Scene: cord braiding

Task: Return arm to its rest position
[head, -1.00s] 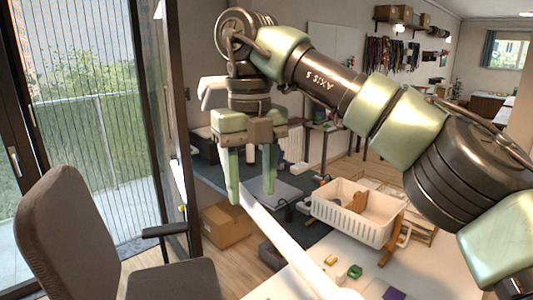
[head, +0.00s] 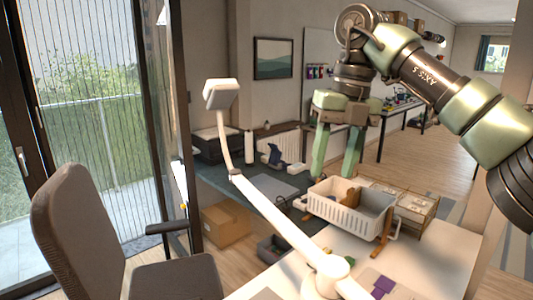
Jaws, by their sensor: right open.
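My right arm comes in from the right side of the head view. Its gripper (head: 336,168) hangs in the air with its two green fingers pointing down and apart. It is open, with nothing visible between the fingers. In the picture it appears just above the white basket (head: 346,216) at the table's far edge. My left gripper is not in view. No cords show clearly on the visible part of the table.
A white lamp (head: 262,207) with a jointed arm rises from the white table (head: 436,262). Purple pieces (head: 381,285) lie near its base. A grey chair (head: 82,235) stands at left, with a cardboard box (head: 226,222) on the floor behind.

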